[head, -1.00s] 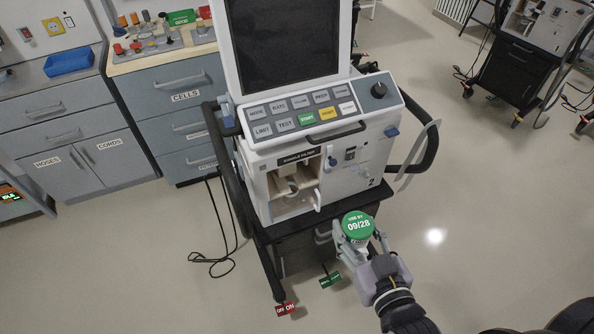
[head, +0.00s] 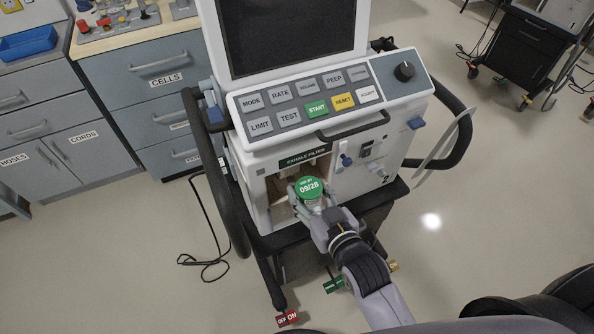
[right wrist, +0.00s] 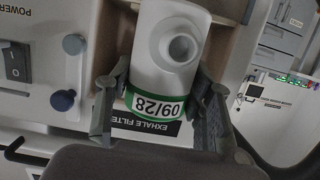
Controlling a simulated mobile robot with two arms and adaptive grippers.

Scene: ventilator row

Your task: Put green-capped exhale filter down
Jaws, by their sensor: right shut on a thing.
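The green-capped exhale filter (head: 309,187) has a round green top marked 09/28. My right gripper (head: 314,204) is shut on it and holds it at the opening of the exhale filter bay (head: 276,192) in the ventilator (head: 329,131). In the right wrist view the filter's white body (right wrist: 172,45) with its round port is between the two fingers (right wrist: 160,110), and its green band reads 09/28. The filter's underside and any contact with the bay floor are hidden. My left gripper is not in view.
The ventilator's black cart (head: 330,225) has a side handle (head: 222,185) near the bay. A blue knob (head: 346,160) and switches sit right of the bay. A drawer cabinet (head: 150,95) stands at the left. Open floor lies at the right.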

